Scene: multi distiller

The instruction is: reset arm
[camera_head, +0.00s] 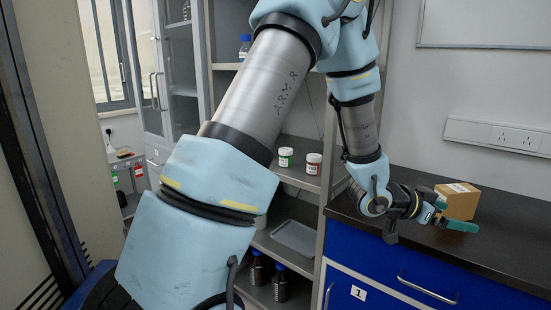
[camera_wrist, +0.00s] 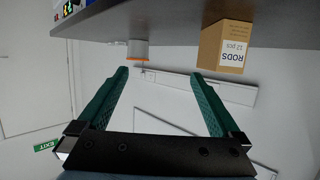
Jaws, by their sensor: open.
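My arm reaches across the head view, bent down toward the dark counter at the right. My gripper (camera_head: 457,215) is over the counter, in front of a cardboard box (camera_head: 460,199). Its two green fingers are spread apart. In the wrist view, which is upside down, my gripper (camera_wrist: 160,73) is open with nothing between its fingers. The box (camera_wrist: 226,50), labelled RODS, stands beyond the fingers to the right in that view, apart from them.
The dark counter (camera_head: 508,226) tops blue drawers (camera_head: 432,290). Shelves left of it hold two white jars (camera_head: 285,158) (camera_head: 313,165), a tray (camera_head: 296,238) and dark bottles (camera_head: 279,284). The wrist view shows a white-and-orange cylinder (camera_wrist: 138,49) and an exit sign (camera_wrist: 47,145).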

